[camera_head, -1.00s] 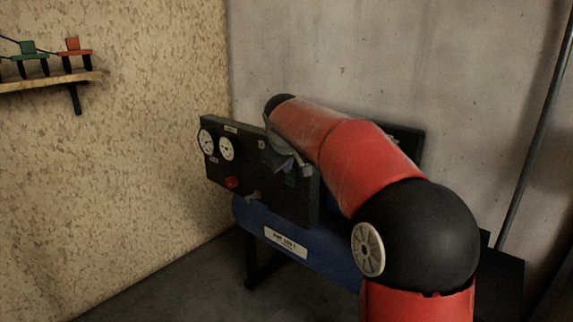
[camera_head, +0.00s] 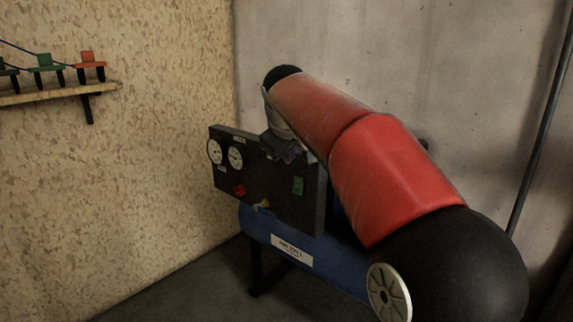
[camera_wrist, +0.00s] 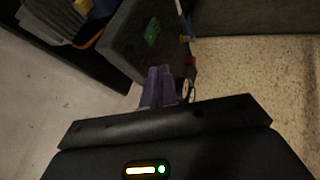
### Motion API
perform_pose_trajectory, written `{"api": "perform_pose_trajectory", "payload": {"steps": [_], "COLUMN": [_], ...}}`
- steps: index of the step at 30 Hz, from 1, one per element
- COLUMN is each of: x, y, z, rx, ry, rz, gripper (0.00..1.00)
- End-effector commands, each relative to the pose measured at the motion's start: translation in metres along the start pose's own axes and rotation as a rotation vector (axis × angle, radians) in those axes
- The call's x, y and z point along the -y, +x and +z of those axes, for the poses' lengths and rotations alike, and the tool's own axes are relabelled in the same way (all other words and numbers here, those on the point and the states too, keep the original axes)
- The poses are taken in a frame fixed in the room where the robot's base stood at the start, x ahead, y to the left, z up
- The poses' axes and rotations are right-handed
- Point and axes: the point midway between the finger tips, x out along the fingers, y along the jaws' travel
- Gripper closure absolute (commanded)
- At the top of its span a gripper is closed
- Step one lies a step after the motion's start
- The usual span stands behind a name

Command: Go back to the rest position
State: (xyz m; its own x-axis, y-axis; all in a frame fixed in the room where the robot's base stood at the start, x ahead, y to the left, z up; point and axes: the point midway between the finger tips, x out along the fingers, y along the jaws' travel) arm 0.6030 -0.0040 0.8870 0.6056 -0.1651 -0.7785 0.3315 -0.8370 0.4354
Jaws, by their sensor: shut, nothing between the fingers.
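My gripper (camera_head: 291,154) is at the end of my red and black arm, by the upper edge of the black control panel (camera_head: 225,178) in the head view. It covers a small part of the panel there. In the wrist view its two dark purple-grey fingers (camera_wrist: 160,72) are together, with nothing between them. The panel's dark top and green switch (camera_wrist: 152,33) lie beyond the fingertips in that view. I cannot tell the exact gap between fingers and panel.
The panel carries two white gauges (camera_head: 235,157), a red knob (camera_head: 239,190) and a green switch (camera_head: 298,186). A blue tank (camera_head: 330,268) sits beneath it. A wooden shelf (camera_head: 60,94) is on the left wall. Grey floor (camera_head: 190,285) is clear at front left.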

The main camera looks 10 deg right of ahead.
Motion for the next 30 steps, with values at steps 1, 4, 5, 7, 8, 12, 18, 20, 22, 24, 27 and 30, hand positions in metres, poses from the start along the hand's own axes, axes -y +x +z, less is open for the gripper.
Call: {"api": "perform_pose_trajectory", "payload": {"steps": [1, 4, 5, 7, 8, 12, 18, 20, 22, 24, 27, 30], "x": [-0.001, -0.002, -0.002, -0.002, -0.002, -0.002, 0.007, 0.018, 0.035, 0.055, 0.086, 0.118], "y": [-0.005, -0.01, -0.01, -0.011, -0.011, -0.01, -0.019, -0.027, -0.039, -0.05, -0.06, -0.064], "z": [-0.001, -0.001, -0.001, 0.0, 0.0, 0.0, 0.013, 0.028, 0.055, 0.09, 0.146, 0.203], "rx": [-0.002, -0.001, -0.001, 0.0, 0.0, 0.0, 0.006, 0.013, 0.026, 0.04, 0.06, 0.077], "ry": [0.0, -0.001, -0.001, -0.001, -0.001, 0.0, 0.017, 0.036, 0.075, 0.129, 0.221, 0.32], "rz": [0.001, 0.001, 0.0, 0.0, 0.0, 0.0, -0.005, -0.01, -0.022, -0.038, -0.068, -0.106], "gripper": [1.0, 1.0, 1.0, 1.0, 1.0, 1.0, 1.0, 1.0, 1.0, 1.0, 1.0, 1.0]}}
